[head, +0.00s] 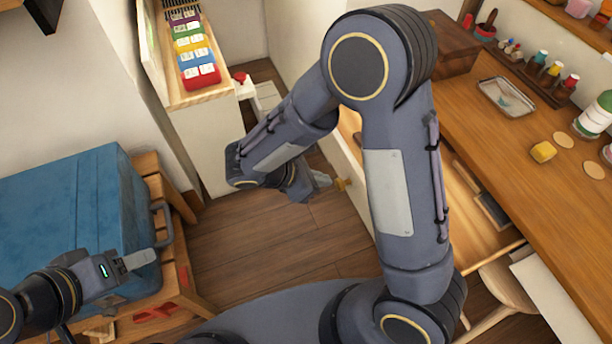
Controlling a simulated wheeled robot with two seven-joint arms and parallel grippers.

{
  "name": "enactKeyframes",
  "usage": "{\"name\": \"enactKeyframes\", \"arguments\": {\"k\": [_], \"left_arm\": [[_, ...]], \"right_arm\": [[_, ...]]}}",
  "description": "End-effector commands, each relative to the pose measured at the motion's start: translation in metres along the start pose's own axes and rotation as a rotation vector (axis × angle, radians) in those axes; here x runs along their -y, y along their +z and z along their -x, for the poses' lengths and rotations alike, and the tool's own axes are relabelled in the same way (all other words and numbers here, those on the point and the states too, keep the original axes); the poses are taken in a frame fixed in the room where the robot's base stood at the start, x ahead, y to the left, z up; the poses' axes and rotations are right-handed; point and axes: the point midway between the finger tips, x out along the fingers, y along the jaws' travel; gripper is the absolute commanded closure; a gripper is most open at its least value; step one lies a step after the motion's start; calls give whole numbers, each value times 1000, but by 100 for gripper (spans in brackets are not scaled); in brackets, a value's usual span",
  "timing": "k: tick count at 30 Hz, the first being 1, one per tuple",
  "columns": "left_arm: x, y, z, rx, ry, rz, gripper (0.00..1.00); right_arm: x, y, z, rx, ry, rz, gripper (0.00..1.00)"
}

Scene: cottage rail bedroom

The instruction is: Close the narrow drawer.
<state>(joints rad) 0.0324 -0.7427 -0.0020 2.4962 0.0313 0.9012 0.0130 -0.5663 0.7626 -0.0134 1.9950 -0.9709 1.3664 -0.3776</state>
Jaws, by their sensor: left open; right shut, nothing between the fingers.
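The drawer (478,205) under the wooden desk stands pulled out; its wooden inside holds dark flat items. A white front panel (350,168) with a small brass-coloured knob (343,184) shows to the left of my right arm, which hides the middle of the drawer. I cannot tell how far out it stands. My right gripper (322,181) is shut and empty, just left of the knob; I cannot tell whether it touches. My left gripper (140,260) is open and empty, at the lower left by the blue case.
A blue case (70,215) rests on a wooden stand at the left. A shelf (205,100) with coloured boxes stands behind. A chair (508,288) is at the lower right. Floor is clear between.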

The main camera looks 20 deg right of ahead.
Motion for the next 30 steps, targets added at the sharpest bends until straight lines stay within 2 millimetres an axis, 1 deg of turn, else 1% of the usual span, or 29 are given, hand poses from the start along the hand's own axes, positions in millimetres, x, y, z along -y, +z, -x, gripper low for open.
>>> {"name": "enactKeyframes", "arguments": {"k": [1, 2, 4, 9, 14, 26, 30], "left_arm": [[1, 2, -3, 0, 0, 0, 43], [2, 2, -4, 0, 0, 0, 43], [1, 2, -3, 0, 0, 0, 43], [2, 2, -3, 0, 0, 0, 43], [2, 2, -4, 0, 0, 0, 43], [2, 2, -3, 0, 0, 0, 43], [1, 2, -3, 0, 0, 0, 43]], "right_arm": [[1, -1, -13, 2, -5, 0, 100], [1, -1, -18, 1, -5, 0, 100], [1, 9, -25, 0, -4, -3, 100], [1, 23, -39, 0, -3, -2, 100], [0, 27, -44, -1, -1, -1, 100], [0, 29, -45, -1, -1, -1, 100], [1, 35, -52, 0, -4, -2, 100]]}}
